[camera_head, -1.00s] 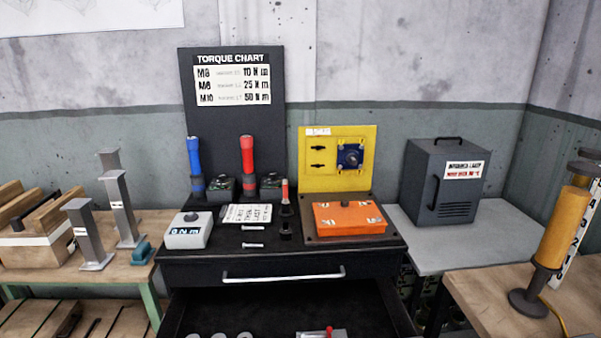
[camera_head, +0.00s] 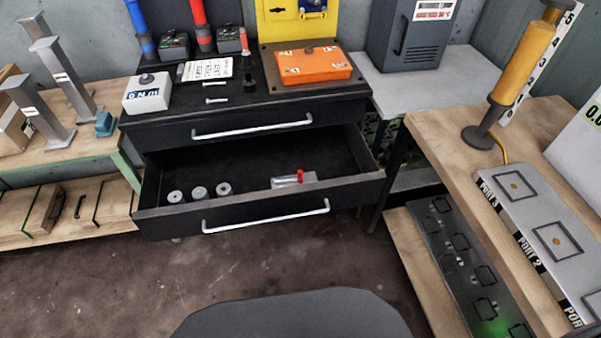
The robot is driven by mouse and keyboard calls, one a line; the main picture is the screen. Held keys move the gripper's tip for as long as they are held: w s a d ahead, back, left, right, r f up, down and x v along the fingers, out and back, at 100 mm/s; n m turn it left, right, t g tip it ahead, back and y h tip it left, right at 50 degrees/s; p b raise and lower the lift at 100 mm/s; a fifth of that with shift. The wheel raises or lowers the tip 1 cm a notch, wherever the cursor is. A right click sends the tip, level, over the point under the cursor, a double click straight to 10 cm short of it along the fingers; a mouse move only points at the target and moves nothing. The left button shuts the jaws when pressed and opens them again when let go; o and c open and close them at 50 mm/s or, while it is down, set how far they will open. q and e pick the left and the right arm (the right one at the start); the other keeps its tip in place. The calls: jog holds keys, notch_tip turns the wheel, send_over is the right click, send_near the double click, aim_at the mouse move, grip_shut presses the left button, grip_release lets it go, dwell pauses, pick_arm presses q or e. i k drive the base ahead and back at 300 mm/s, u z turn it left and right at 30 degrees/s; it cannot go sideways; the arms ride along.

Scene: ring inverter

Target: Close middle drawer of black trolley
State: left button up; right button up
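The black trolley (camera_head: 240,105) stands in the upper middle of the head view. Its middle drawer (camera_head: 262,209) is pulled well out toward me, with a silver bar handle (camera_head: 265,217) across its front. Inside lie several grey round pieces (camera_head: 199,193) at the left and a small grey block with a red knob (camera_head: 293,181) at the right. The drawer above it is shut and has its own silver handle (camera_head: 252,127). Neither of my grippers shows in the view.
The trolley top holds a white display box (camera_head: 147,93), an orange box (camera_head: 306,66) and tools. A wooden bench (camera_head: 540,125) stands at the right, with a low panel beneath it. A wooden shelf (camera_head: 105,205) is at the left. The floor before the drawer looks clear.

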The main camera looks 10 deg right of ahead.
aim_at(200, 189)
jog(key=z, duration=0.05)
jog(key=k, duration=0.5)
jog(key=z, duration=0.95)
jog(key=i, duration=0.7)
jog(key=u, duration=0.65)
